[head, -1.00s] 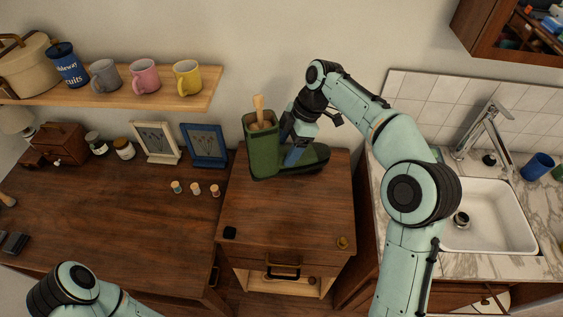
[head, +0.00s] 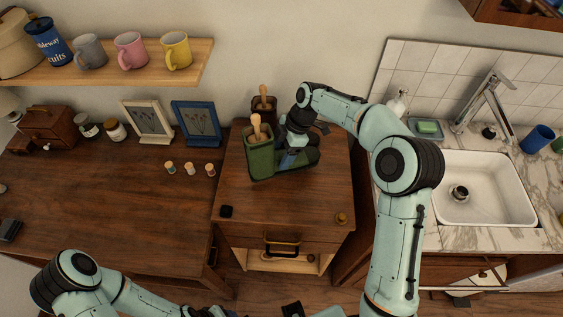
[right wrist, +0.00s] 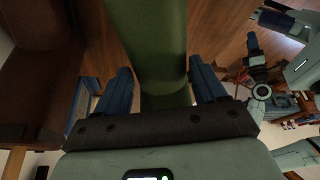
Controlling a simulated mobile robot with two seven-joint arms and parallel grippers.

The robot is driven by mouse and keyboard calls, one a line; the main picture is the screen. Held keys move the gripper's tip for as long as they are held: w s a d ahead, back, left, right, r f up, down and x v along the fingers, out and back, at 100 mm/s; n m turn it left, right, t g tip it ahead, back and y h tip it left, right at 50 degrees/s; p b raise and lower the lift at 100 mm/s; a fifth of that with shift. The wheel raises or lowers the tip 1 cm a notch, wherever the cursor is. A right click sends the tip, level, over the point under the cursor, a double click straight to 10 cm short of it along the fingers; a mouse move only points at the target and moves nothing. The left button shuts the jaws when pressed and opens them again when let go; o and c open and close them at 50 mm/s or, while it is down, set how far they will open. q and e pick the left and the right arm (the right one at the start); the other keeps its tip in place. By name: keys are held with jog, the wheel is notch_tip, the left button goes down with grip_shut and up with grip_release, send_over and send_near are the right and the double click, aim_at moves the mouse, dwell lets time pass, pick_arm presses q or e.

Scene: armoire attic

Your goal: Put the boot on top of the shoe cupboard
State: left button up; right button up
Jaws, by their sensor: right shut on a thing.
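The green boot (head: 261,160) stands upright at the back of the top of the wooden shoe cupboard (head: 286,200), its toe to the right. A wooden handle (head: 256,127) sticks up from its shaft. My right gripper (head: 292,158) is shut on the boot. In the right wrist view, the green shaft (right wrist: 155,40) lies between the blue fingers. The fingers partly hide the boot, and I cannot tell whether its sole fully rests on the top. My left arm enters at the lower left; its gripper (head: 292,310) shows only partly at the bottom edge.
A dark brown boot-like thing (head: 264,108) with a wooden handle stands close behind the green boot. A sink (head: 485,190) is right.

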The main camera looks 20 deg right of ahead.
notch_tip(320, 180, down, 5)
jog(key=shift+f, duration=0.1)
jog(key=o, duration=1.4)
jog(key=shift+c, duration=0.2)
jog(key=p+v, duration=0.1)
jog(key=v, duration=1.1)
jog(key=shift+f, duration=0.1)
